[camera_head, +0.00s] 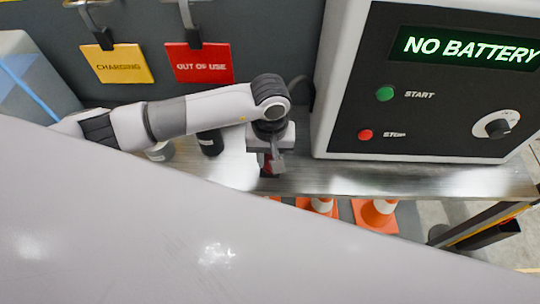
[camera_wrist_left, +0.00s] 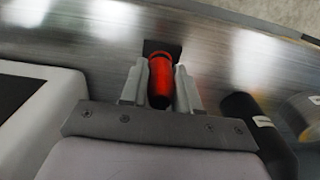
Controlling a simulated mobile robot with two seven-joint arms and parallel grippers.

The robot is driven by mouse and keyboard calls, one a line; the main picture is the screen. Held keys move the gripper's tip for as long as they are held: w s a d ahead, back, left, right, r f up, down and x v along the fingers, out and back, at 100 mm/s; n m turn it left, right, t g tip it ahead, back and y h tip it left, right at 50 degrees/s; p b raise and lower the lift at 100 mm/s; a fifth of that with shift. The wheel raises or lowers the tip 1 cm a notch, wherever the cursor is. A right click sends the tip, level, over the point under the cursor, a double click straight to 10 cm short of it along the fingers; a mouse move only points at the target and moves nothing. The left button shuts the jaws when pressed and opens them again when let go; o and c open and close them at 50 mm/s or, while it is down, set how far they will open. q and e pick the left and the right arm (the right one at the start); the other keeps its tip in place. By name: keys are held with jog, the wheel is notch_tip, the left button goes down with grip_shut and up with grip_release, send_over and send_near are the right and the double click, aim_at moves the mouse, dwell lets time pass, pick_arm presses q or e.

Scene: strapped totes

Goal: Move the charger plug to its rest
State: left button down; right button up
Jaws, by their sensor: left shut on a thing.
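My left gripper (camera_head: 268,162) points down over the metal shelf, left of the charger box. It is shut on a red cylindrical thing that looks like the charger plug (camera_wrist_left: 161,80); in the left wrist view its body sits between the two fingers (camera_wrist_left: 160,92). A dark square piece (camera_wrist_left: 162,46) shows just beyond the red body, at the shelf surface. I cannot tell whether it is the rest or part of the plug, nor whether the plug touches the shelf. My right gripper is not in view.
The charger box (camera_head: 330,90) reads NO BATTERY and stands close right of the gripper. A black cylinder (camera_head: 211,143) stands left on the metal shelf (camera_head: 400,180). Yellow CHARGING (camera_head: 118,64) and red OUT OF USE (camera_head: 200,63) tags hang behind. Orange cones (camera_head: 376,214) stand below.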

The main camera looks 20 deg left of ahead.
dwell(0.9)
pick_arm(q)
jog(key=shift+b, duration=0.55)
jog(key=shift+f+b, duration=0.6)
dwell(0.4)
jog(key=c, duration=0.7)
grip_release()
jog(key=shift+c, duration=0.2)
jog(key=shift+r, duration=0.15)
notch_tip(320, 180, up, 6)
jog(key=shift+r, duration=0.5)
